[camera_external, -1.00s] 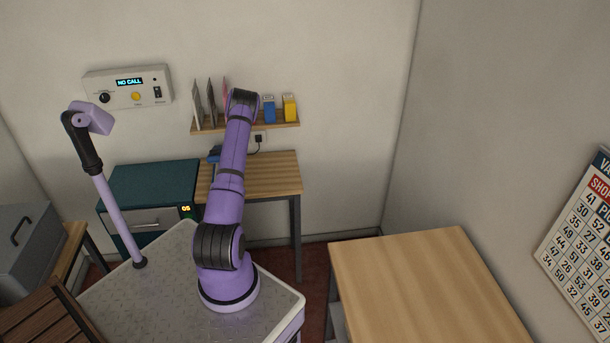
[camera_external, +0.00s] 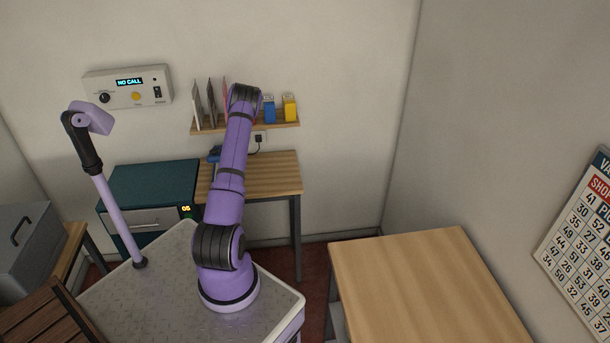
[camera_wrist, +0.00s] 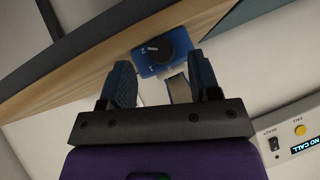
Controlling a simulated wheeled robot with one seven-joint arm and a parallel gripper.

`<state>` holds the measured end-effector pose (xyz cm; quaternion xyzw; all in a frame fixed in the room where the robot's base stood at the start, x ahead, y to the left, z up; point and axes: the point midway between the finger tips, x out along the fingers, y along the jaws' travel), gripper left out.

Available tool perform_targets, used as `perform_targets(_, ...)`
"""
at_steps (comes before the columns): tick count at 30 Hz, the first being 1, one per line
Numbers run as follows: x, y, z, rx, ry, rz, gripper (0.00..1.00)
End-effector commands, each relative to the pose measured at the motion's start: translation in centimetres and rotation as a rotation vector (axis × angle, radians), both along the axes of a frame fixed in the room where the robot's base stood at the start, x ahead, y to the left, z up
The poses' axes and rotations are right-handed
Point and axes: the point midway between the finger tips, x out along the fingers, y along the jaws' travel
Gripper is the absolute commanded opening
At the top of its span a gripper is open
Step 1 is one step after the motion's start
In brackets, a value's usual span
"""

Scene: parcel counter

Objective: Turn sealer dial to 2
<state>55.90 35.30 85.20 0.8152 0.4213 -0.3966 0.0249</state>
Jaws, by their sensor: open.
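The sealer (camera_wrist: 142,65) is a blue block, seen between and beyond my fingers in the wrist view. Its dark round dial (camera_wrist: 157,46) has the marks 2, 1 and 0 around it; I cannot tell for sure which mark it points to. In the external view a blue part of the sealer (camera_external: 213,154) shows at the wooden desk, mostly hidden behind my arm. My gripper (camera_wrist: 160,62) is open, its fingers on either side of the sealer's near part in the picture, with no clear contact on the dial. The external view hides my gripper.
The wooden desk (camera_external: 275,178) stands against the wall below a shelf (camera_external: 283,124) with envelopes and small boxes. A teal cabinet (camera_external: 150,180) is left of it. A wall panel (camera_external: 128,86) reads NO CALL. A bare wooden table (camera_external: 420,285) stands at right.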

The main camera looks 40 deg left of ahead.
Motion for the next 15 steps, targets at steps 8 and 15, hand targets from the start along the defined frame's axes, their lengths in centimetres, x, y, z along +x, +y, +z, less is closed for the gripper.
perform_targets(8, -1.7, -3.4, 3.5, 0.000, 0.000, 0.001, 0.57)
perform_targets(15, -2.4, -4.8, 4.9, 0.001, 0.000, 0.000, 0.57)
